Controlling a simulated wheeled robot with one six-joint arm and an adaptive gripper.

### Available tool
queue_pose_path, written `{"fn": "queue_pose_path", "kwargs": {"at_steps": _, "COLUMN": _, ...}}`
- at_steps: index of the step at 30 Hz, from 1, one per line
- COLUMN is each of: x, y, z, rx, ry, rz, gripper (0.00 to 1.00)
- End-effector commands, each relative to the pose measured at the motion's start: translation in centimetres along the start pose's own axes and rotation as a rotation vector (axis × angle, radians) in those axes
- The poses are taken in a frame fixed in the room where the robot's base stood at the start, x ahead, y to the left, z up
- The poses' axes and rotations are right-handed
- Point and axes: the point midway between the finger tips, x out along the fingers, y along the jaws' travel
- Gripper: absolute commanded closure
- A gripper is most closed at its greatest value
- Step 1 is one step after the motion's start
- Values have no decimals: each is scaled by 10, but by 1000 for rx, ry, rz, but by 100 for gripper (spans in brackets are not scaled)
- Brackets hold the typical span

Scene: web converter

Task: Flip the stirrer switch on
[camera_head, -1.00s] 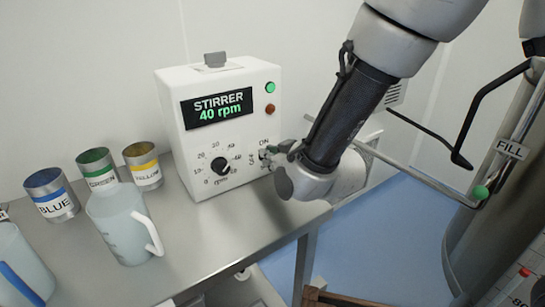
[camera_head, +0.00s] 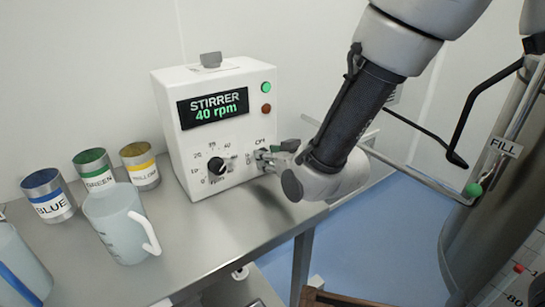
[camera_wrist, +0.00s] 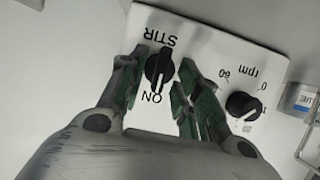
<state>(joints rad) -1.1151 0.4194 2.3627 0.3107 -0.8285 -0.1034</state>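The white stirrer box (camera_head: 222,142) stands on the steel table; its display reads "STIRRER 40 rpm". In the wrist view, the black stirrer switch (camera_wrist: 159,66) is a rotary knob on the white panel, with "STIR" above it and "ON" below it. My gripper (camera_wrist: 164,70) is open, with its green-padded fingers on either side of the knob and small gaps showing. In the head view my gripper (camera_head: 268,157) is at the panel's lower right and largely hides the switch. The black rpm dial (camera_head: 218,166) is left of it and also shows in the wrist view (camera_wrist: 243,103).
The box has a bright green lamp (camera_head: 266,87) and a dark red lamp (camera_head: 266,108). Blue (camera_head: 49,197), green (camera_head: 95,172) and yellow (camera_head: 141,168) labelled cans and a translucent jug (camera_head: 116,228) stand left. A tank (camera_head: 485,225) marked "FILL" is at right.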

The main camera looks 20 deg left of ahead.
Motion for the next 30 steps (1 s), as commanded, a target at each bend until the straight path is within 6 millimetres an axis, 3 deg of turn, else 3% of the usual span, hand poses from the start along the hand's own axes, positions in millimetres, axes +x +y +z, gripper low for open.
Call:
{"fn": "queue_pose_path", "kwargs": {"at_steps": 13, "x": -70, "y": 0, "z": 0, "rx": 2, "ry": 3, "rz": -1, "gripper": 67}}
{"fn": "queue_pose_path", "kwargs": {"at_steps": 26, "x": -79, "y": 2, "z": 0, "rx": 3, "ry": 0, "rz": 2, "gripper": 67}}
{"fn": "queue_pose_path", "kwargs": {"at_steps": 29, "x": -84, "y": 20, "z": -5, "rx": 27, "ry": -23, "rz": 22, "gripper": 67}}
{"fn": "queue_pose_path", "kwargs": {"at_steps": 30, "x": -89, "y": 35, "z": -8, "rx": 45, "ry": -44, "rz": 38, "gripper": 67}}
